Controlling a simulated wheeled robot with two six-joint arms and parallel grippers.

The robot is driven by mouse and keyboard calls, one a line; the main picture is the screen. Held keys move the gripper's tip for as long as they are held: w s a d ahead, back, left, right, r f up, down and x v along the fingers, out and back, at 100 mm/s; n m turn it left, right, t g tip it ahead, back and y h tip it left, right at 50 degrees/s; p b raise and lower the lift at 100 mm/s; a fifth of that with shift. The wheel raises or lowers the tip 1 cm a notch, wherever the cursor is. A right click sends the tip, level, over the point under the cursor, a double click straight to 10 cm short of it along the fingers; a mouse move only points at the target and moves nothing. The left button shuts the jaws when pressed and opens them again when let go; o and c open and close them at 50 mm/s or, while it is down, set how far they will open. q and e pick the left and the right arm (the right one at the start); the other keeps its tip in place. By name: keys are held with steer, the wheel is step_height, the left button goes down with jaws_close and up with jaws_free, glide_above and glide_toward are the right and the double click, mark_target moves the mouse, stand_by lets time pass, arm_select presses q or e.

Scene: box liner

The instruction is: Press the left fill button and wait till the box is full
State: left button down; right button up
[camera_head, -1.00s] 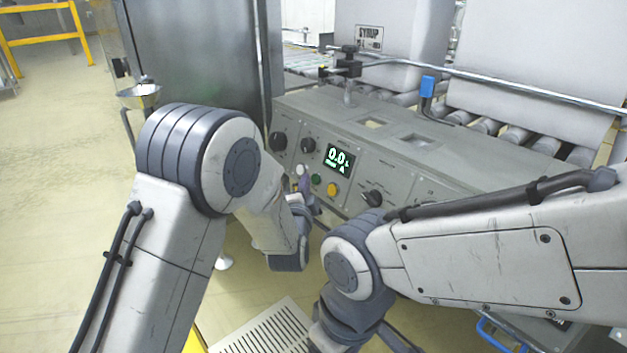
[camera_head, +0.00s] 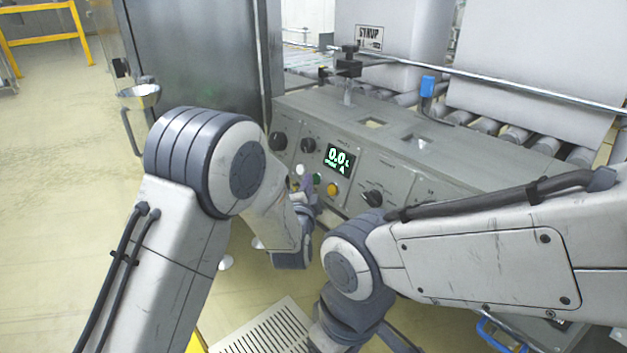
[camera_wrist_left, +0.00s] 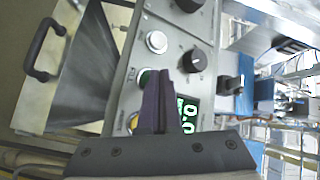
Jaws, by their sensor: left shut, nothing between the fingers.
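The grey control panel carries a white button (camera_head: 300,170), a green button (camera_head: 317,179) and a yellow button (camera_head: 333,189) in a row. The display (camera_head: 339,160) above them reads 0.0. My left gripper (camera_head: 309,186) is at the panel front, close to the buttons, with its fingers shut and empty. In the left wrist view its purple fingertips (camera_wrist_left: 163,76) point at the panel between the green button (camera_wrist_left: 146,78) and a dark knob. The white button (camera_wrist_left: 156,41) is clear of them. Whether they touch the panel cannot be told. My right gripper is out of view.
Several black knobs stick out of the panel, one (camera_head: 278,141) at its left end and one (camera_head: 372,198) right of the yellow button. Behind the panel is a roller conveyor (camera_head: 515,133) with a metal rail. My right forearm crosses close to the panel's right part.

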arm_select(q)
steer(key=shift+w+d+f, duration=0.1)
steer(key=shift+w+d, duration=0.1)
steer(key=shift+d, duration=0.1)
stand_by(0.4)
stand_by(0.8)
steer(key=shift+s+a+r, duration=0.25)
steer(key=shift+s+a, duration=0.2)
steer(key=shift+a, duration=0.2)
steer(key=shift+s+a+r+p, duration=0.3)
steer(key=shift+s+a, duration=0.15)
steer(key=shift+a, duration=0.2)
steer(key=shift+s+a+r+p, duration=0.15)
steer(key=shift+s+a+r, duration=0.1)
steer(key=shift+s+a, duration=0.3)
steer(key=shift+s+a+r+p, duration=0.3)
steer(key=shift+s+a, duration=0.1)
steer(key=shift+a, duration=0.3)
